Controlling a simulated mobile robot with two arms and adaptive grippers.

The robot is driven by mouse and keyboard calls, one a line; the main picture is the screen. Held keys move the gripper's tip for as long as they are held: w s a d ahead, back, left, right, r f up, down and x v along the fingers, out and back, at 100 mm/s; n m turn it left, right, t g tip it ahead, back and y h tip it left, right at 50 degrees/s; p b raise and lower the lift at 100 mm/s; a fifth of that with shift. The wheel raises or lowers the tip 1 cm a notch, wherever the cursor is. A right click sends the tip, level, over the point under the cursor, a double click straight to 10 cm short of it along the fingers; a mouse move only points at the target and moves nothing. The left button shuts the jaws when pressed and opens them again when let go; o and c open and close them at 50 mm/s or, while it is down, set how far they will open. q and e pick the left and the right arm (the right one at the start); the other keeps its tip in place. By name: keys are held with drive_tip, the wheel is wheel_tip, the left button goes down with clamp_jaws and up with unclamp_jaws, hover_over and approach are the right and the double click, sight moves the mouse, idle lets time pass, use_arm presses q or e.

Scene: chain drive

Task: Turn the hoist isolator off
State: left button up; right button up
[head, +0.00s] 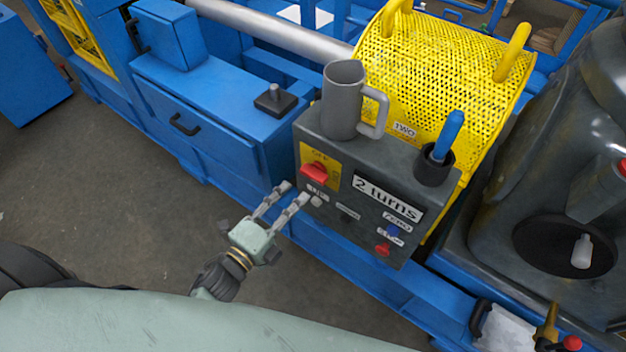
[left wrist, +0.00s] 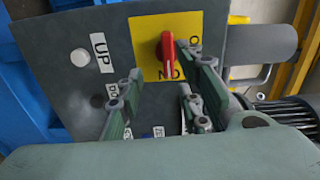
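The hoist isolator is a red rotary handle (head: 316,172) on a yellow plate (head: 305,156), on the front of a dark grey control box (head: 340,219). In the left wrist view the red handle (left wrist: 167,50) lies in line with the "ON" label beside its lower end; the other label, starting with "O", is partly hidden by a finger. My left gripper (head: 296,191) is open and empty, its fingertips just left of and below the handle in the head view. In the left wrist view one finger overlaps the handle's right edge; contact cannot be told. My right gripper is not in view.
A grey mug (head: 342,100) and a blue-handled tool in a black cup (head: 435,168) stand on the box. Its face carries a "2 turns" label (head: 388,198), a white button (left wrist: 81,56) by "UP", and a red button (head: 382,250). A yellow perforated guard (head: 430,80) stands behind.

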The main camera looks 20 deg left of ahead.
sight(310, 178)
use_arm(q)
drive_tip(key=w, duration=0.2)
drive_tip(key=w+d+r, duration=0.1)
drive_tip(key=shift+w+r+p, duration=0.1)
drive_tip(key=shift+w+p, duration=0.15)
drive_tip(key=shift+p, duration=0.05)
drive_tip(key=x, duration=0.3)
drive_tip(key=shift+w+d, duration=0.1)
drive_tip(key=shift+w, duration=0.1)
drive_tip(key=shift+w+d, duration=0.1)
drive_tip(key=shift+w, duration=0.2)
clamp_jaws()
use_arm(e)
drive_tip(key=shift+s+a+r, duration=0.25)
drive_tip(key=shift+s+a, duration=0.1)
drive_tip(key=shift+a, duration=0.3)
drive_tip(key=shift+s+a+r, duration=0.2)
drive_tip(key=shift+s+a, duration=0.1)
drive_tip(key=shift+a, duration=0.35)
